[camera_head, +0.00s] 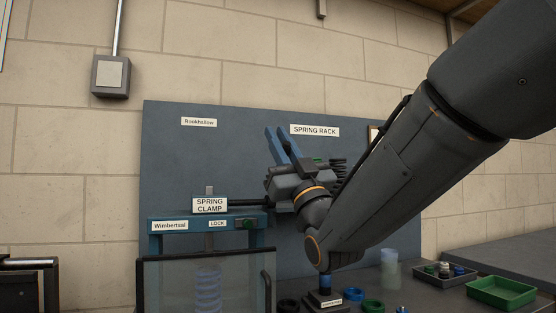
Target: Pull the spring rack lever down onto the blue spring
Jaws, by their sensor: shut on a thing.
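My gripper (273,187) is at the middle of the view, in front of the blue-grey back panel and just right of the spring clamp (210,205). A dark lever bar (245,203) runs right from the clamp to my gripper, which is shut on it; the grip itself is mostly hidden by my wrist. The bar looks about level. The pale blue spring (208,290) stands upright below the clamp, behind a clear guard (175,285). A gap shows between the clamp and the spring's top. Two blue bars (278,145) rise above my gripper; I cannot tell what they belong to.
Dark coils (338,170) sit by the SPRING RACK sign (314,131), partly behind my arm. Loose rings (353,294), a clear cup (389,262), a parts tray (445,273) and a green tray (501,291) occupy the bench at right.

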